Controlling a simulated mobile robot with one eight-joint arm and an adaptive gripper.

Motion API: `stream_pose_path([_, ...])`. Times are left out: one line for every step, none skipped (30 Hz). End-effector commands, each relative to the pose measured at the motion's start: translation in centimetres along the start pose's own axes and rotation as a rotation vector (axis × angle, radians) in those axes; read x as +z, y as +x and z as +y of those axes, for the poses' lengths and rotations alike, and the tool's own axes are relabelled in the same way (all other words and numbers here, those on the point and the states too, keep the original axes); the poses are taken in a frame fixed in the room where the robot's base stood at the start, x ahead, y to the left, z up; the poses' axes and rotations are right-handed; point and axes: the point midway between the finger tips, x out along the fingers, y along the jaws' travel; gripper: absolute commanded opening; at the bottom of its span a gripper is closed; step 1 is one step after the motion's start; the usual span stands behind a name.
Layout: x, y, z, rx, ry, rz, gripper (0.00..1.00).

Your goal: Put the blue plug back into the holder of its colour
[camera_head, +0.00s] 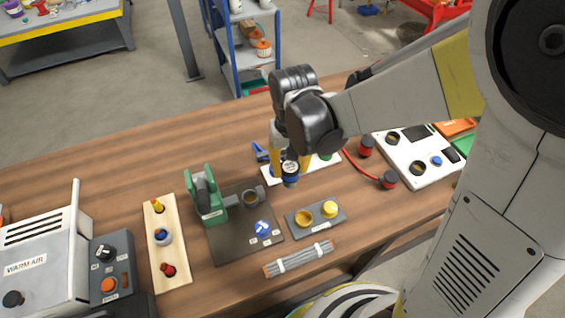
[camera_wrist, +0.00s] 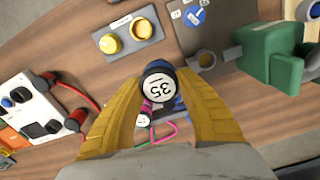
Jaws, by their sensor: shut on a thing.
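A dark blue plug (camera_head: 290,172) hangs between the yellow fingers of my gripper (camera_head: 289,160), above the table.
A green pump (camera_head: 205,198) stands on a dark plate at left. Red parts on a cable (camera_head: 388,180) and a white panel (camera_head: 418,158) lie at right. A grey bundle (camera_head: 299,259) lies near the front edge.

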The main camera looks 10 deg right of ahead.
Motion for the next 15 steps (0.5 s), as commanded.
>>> stream_pose_path([0.0,0.0,0.0,0.000,0.000,0.000,0.01])
stream_pose_path([0.0,0.0,0.0,0.000,0.000,0.000,0.01])
stream_pose_path([0.0,0.0,0.0,0.000,0.000,0.000,0.01])
stream_pose_path([0.0,0.0,0.0,0.000,0.000,0.000,0.01])
stream_pose_path([-0.1,0.0,0.0,0.000,0.000,0.000,0.01])
stream_pose_path([-0.3,0.1,-0.1,0.000,0.000,0.000,0.01])
stream_pose_path([-0.7,0.1,-0.1,0.000,0.000,0.000,0.01])
stream_pose_path([-1.3,0.2,-0.2,0.000,0.001,0.000,0.01])
stream_pose_path([-2.2,0.3,-0.3,0.000,0.001,0.000,0.01])
stream_pose_path([-3.2,0.5,-0.4,0.000,0.001,0.000,0.01])
stream_pose_path([-4.2,0.6,-0.5,0.000,0.002,0.000,0.01])
stream_pose_path([-5.5,0.8,-0.7,0.000,0.002,0.000,0.01])
stream_pose_path([-6.6,1.0,-0.8,0.001,0.002,0.000,0.01])
stream_pose_path([-7.5,1.2,-0.9,0.001,0.002,0.000,0.01])
stream_pose_path([-8.8,1.4,-1.0,0.001,0.002,0.000,0.01])
